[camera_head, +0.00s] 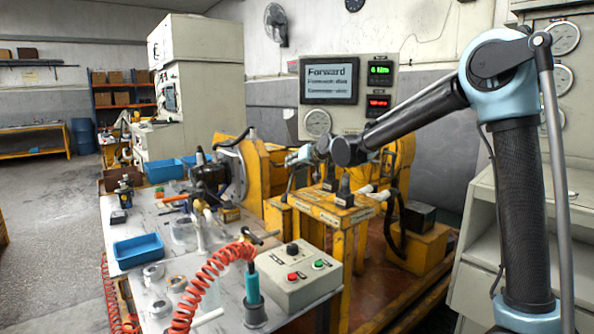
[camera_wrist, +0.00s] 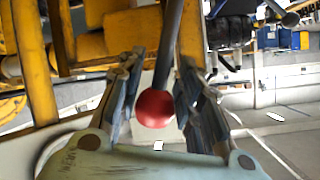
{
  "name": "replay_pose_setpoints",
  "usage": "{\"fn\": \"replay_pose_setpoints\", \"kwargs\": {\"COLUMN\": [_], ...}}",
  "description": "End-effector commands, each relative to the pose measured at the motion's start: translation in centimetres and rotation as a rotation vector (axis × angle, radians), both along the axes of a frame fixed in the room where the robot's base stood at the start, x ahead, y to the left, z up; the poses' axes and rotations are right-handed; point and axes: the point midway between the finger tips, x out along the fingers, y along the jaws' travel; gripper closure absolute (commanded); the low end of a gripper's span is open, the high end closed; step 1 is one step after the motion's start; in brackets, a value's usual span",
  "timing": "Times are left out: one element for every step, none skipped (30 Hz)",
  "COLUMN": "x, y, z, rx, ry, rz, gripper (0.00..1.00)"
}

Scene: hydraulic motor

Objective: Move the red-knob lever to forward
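The red knob (camera_wrist: 155,108) sits on the end of a dark lever rod (camera_wrist: 170,45) in the wrist view. My gripper (camera_wrist: 160,62) is open, with one finger on each side of the knob and rod. Gaps show between the knob and both fingers. In the head view my gripper (camera_head: 303,157) is over the yellow frame, beside the motor. A thin rod (camera_head: 290,182) shows just below it; the red knob cannot be made out there. The display (camera_head: 331,80) reads "Forward" in large letters, with smaller lines below that I cannot read surely.
The yellow frame (camera_head: 340,214) with small black-based levers stands right of my gripper. A grey control box (camera_head: 293,278) with red and green buttons, a coiled red hose (camera_head: 212,283) and blue trays (camera_head: 138,249) lie on the bench. Open floor is at left.

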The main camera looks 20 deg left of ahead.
Motion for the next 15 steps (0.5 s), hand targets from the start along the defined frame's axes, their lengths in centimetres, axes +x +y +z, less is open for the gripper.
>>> {"fn": "replay_pose_setpoints", "kwargs": {"x": [0.0,0.0,0.0,0.1,0.1,0.1,0.1,0.1,0.2,0.2,0.2,0.2,0.2,0.2,0.3], "y": [-0.1,-0.1,0.0,0.0,-0.1,-0.1,-0.1,-0.1,-0.1,-0.1,-0.1,-0.1,-0.1,-0.1,-0.1], "z": [1.0,1.5,2.2,2.7,3.3,4.0,4.5,5.0,5.6,6.0,6.4,6.8,7.1,7.3,7.6], "rx": [0.000,0.000,0.001,0.001,0.001,0.001,0.001,0.001,0.001,0.002,0.002,0.002,0.002,0.002,0.002], "ry": [0.000,0.000,-0.001,-0.001,-0.001,0.000,0.000,0.000,0.000,0.000,0.000,0.000,0.000,0.000,0.000], "rz": [0.000,0.000,0.000,0.000,0.000,-0.001,-0.001,-0.001,-0.001,-0.001,-0.001,-0.001,-0.001,-0.001,-0.001], "gripper": [0.68,0.68,0.68,0.68,0.68,0.68,0.68,0.68,0.68,0.68,0.68,0.68,0.68,0.68,0.68]}}
